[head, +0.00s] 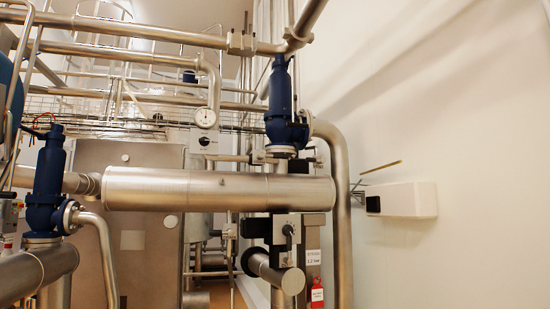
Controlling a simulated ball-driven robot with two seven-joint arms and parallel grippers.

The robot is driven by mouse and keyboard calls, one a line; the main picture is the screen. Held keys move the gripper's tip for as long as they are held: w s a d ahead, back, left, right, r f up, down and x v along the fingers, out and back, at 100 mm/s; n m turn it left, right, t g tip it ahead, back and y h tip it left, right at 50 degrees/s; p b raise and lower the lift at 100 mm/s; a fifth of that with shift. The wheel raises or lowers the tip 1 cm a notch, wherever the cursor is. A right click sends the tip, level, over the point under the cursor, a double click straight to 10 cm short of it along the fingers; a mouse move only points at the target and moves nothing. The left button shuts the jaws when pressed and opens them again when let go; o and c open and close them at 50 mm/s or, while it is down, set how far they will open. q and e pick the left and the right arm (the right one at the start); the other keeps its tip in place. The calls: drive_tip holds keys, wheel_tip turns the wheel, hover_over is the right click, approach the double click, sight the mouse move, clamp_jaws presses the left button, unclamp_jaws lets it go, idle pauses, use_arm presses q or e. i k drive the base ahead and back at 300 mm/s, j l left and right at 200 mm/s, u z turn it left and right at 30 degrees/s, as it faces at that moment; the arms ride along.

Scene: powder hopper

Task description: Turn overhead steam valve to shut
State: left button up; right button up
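Two blue valve bodies stand on steel pipework. The upper blue valve (280,105) rises above a thick horizontal steel pipe (220,188) near the middle. The lower blue valve (47,190) stands at the left on another pipe. A small black handle (288,232) sits below the thick pipe. I cannot tell which of these is the overhead steam valve, and I see no handwheel clearly. Whether any valve is open or shut does not show. Neither of my grippers is in view.
A pressure gauge (205,117) hangs on a bent pipe. A vertical pipe (343,220) runs beside the bare white wall (470,120). A white box (408,199) juts out there. A red tag (317,294) hangs low. Overhead pipes (130,47) cross the upper left. A narrow floor strip shows below.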

sight(260, 156)
drive_tip(key=i+u, duration=0.15)
drive_tip(key=u, duration=0.2)
drive_tip(key=i+l+u, duration=0.1)
drive_tip(key=u, duration=0.3)
drive_tip(key=i+l+u, duration=0.1)
drive_tip(key=u, duration=0.25)
drive_tip(key=l, duration=0.1)
